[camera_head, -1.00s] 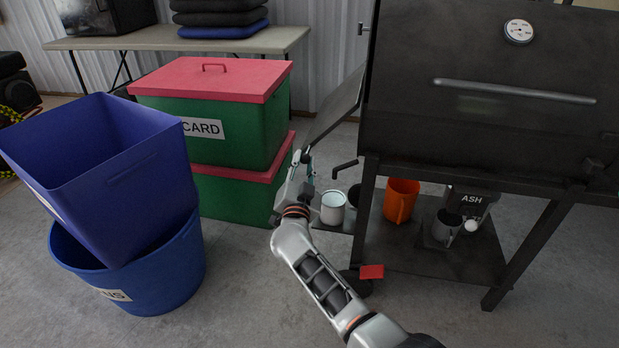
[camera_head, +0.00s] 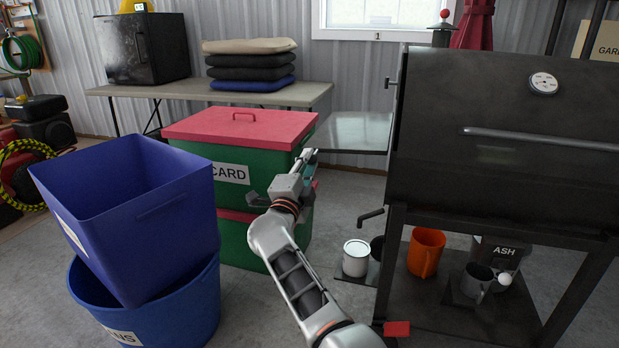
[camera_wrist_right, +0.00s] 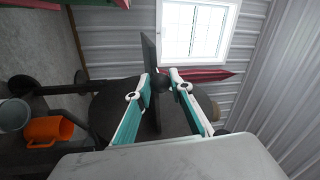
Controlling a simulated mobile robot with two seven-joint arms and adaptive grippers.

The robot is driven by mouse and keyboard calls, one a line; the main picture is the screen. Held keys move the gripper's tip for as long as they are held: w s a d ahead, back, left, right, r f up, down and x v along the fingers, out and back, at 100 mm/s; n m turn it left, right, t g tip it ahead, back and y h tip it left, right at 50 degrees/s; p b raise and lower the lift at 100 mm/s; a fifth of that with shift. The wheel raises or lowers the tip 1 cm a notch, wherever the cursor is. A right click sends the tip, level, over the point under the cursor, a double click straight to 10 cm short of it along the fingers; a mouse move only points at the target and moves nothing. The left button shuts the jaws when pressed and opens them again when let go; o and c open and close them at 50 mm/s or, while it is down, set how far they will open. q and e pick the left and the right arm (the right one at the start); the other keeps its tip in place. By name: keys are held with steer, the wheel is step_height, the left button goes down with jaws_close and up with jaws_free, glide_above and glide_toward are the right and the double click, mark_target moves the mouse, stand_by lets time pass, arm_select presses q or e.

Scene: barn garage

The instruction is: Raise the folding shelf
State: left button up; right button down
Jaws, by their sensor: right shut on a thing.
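The folding shelf (camera_head: 352,132) is a dark flat metal plate on the left side of the black grill (camera_head: 500,135). It sticks out to the left and looks close to level. My right gripper (camera_head: 311,163) is at its outer left edge. In the right wrist view, the gripper (camera_wrist_right: 164,80) has its two teal fingers on either side of the shelf (camera_wrist_right: 151,75), which shows edge-on as a thin dark plate, and is shut on it. The shelf's supports underneath cannot be made out. My left gripper is not in view.
Green bins with red lids (camera_head: 238,133) stand left of the shelf, close to my right gripper. Stacked blue bins (camera_head: 135,210) stand farther left. A white mug (camera_head: 356,259), an orange mug (camera_head: 426,252) and an ash bucket (camera_head: 497,252) are low by the grill.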

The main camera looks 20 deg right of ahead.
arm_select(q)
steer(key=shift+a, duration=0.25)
arm_select(e)
steer(key=shift+a+r+m, duration=0.15)
steer(key=shift+r+m, duration=0.05)
steer(key=shift+r, duration=0.55)
steer(key=shift+a+r+m, duration=0.15)
steer(key=shift+r+m, duration=0.05)
steer(key=shift+r, duration=0.55)
steer(key=c, duration=1.8)
jaws_free()
steer(key=shift+d+f, duration=0.15)
steer(key=shift+f, duration=0.15)
steer(key=shift+d+f, duration=0.1)
steer(key=shift+f, duration=0.15)
